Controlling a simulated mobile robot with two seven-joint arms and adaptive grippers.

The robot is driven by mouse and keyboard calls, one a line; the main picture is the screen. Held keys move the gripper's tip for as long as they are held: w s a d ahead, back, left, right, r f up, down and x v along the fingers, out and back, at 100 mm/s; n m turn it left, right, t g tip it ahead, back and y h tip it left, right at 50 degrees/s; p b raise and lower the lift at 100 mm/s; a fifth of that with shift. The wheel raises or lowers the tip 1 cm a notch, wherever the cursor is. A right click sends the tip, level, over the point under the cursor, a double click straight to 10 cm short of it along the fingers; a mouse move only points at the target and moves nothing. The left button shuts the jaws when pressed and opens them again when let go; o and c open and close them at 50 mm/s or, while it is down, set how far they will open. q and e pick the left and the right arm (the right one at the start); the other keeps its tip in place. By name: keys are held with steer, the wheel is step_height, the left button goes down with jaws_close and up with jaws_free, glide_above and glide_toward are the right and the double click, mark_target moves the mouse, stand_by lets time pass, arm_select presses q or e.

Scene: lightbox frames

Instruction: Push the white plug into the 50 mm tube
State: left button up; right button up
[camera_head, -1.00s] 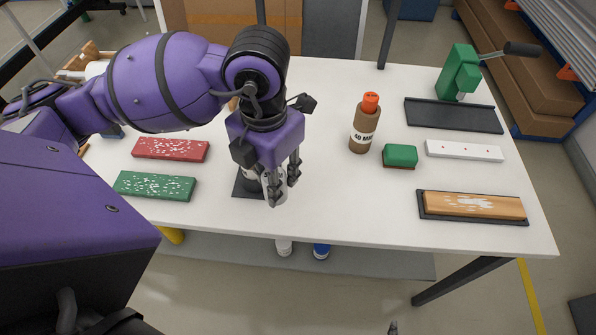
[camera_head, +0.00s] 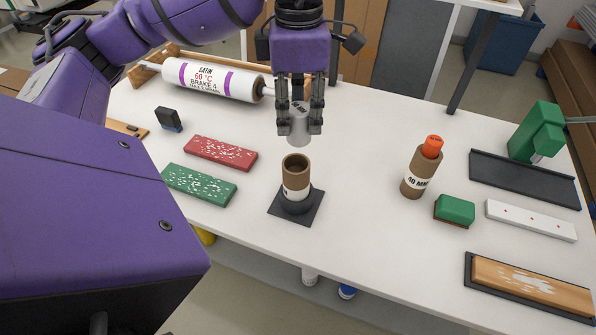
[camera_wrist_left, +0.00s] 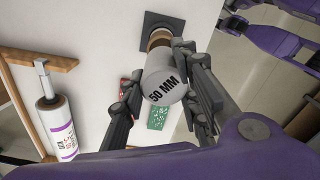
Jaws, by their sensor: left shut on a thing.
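The white plug (camera_head: 299,127) hangs from my left gripper (camera_head: 299,118), which is shut on it. In the left wrist view the plug (camera_wrist_left: 163,84) shows a "50 MM" print on its end, between the fingers of the left gripper (camera_wrist_left: 165,95). The brown cardboard tube (camera_head: 295,180) stands upright and open-topped on a dark square base (camera_head: 313,211). The plug is above the tube and apart from it in the head view. In the left wrist view the tube (camera_wrist_left: 158,38) is partly hidden behind the plug. My right gripper does not show.
A "40 MM" tube with an orange plug (camera_head: 418,172) stands to the right, beside a green block (camera_head: 455,209). Red (camera_head: 221,152) and green (camera_head: 200,185) speckled bars lie left. A wrapped roll (camera_head: 212,80) lies behind. The table is clear between the tubes.

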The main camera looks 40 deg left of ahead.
mark_target(296, 136)
arm_select(q)
steer(key=shift+s+a+r+m, duration=0.1)
steer(key=shift+a+m, duration=0.1)
steer(key=shift+m, duration=0.8)
steer(key=shift+f, duration=0.25)
steer(key=shift+m, duration=0.3)
step_height(296, 136, down, 5)
steer(key=shift+f, duration=0.15)
step_height(296, 136, down, 4)
steer(key=shift+f+p, duration=0.15)
steer(key=shift+p, duration=0.25)
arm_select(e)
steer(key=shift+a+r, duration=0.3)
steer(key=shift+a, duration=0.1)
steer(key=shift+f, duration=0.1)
